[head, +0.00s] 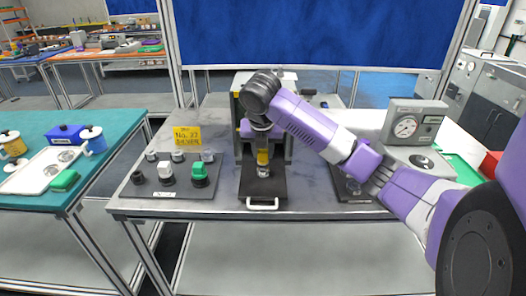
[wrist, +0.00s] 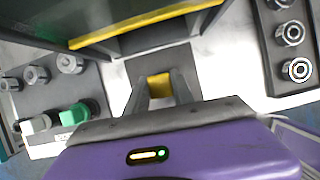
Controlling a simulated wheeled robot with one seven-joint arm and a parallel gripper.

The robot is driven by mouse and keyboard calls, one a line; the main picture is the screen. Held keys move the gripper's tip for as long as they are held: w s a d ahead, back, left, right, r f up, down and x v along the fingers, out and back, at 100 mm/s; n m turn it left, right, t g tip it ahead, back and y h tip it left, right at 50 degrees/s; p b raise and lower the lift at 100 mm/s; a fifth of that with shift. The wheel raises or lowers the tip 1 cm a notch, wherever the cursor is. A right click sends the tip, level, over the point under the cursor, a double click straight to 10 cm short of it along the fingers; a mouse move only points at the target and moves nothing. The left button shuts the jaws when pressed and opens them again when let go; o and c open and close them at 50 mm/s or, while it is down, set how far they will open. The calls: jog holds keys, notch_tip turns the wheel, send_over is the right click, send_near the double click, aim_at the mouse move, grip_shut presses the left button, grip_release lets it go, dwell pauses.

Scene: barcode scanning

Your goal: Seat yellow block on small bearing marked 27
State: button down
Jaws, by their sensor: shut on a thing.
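My gripper (head: 262,147) points straight down over a black plate (head: 262,187) with a white handle, at the middle of the table. It is shut on a yellow block (head: 262,157). In the wrist view the yellow block (wrist: 159,87) shows between the two grey fingers of my gripper (wrist: 160,92). A small silver part (head: 263,171) shows directly below the block, over the black plate. I cannot tell whether the block touches it. No marking 27 is legible on any bearing, so I cannot tell which one bears it.
A dark left tray (head: 143,189) holds several silver rings plus white, green and dark pieces. A yellow sign (head: 187,139) stands behind it. A grey press-like frame (head: 286,82) rises behind my gripper. A gauge box (head: 414,123) stands right. Silver rings (wrist: 291,33) lie on the right plate.

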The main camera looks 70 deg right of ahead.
jog(key=shift+f+b, duration=0.65)
jog(key=shift+f, duration=0.5)
dwell(0.8)
jog(key=c, duration=0.7)
grip_release()
notch_tip(320, 180, up, 8)
jog(key=p, duration=0.6)
jog(key=shift+f, duration=0.15)
